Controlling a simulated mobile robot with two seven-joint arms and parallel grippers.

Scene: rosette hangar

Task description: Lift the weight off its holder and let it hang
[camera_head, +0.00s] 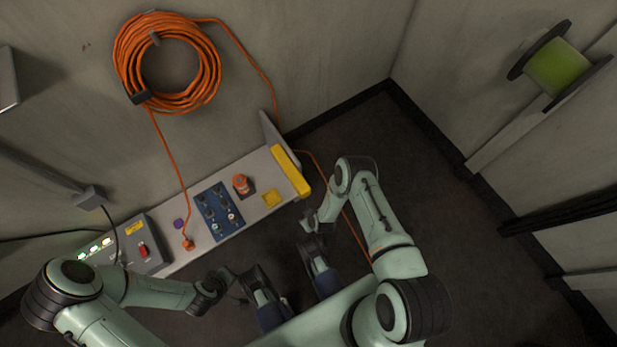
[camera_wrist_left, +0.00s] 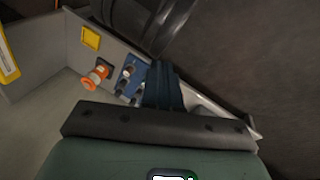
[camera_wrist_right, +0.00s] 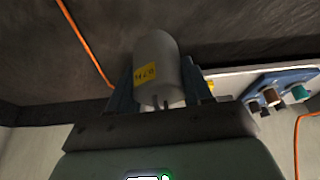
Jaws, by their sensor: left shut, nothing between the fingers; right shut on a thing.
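The weight (camera_wrist_right: 157,62) is a pale grey cylinder with a yellow label, seen in the right wrist view. My right gripper (camera_wrist_right: 159,85) is shut on it, with one blue finger on each side. In the head view my right gripper (camera_head: 309,223) is small beside the right end of the bench, and the weight is hard to make out. My left gripper (camera_wrist_left: 162,82) is shut and empty, its blue fingers together. In the head view it shows indistinctly below the bench (camera_head: 226,279). I cannot identify the weight's holder in any view.
A grey bench (camera_head: 258,203) along the wall carries a blue knob panel (camera_head: 217,211), an orange button (camera_head: 241,184) and a yellow bar (camera_head: 291,171). An orange cable coil (camera_head: 128,62) hangs above. A loose orange cable (camera_head: 345,213) runs behind my right arm. Dark floor is open to the right.

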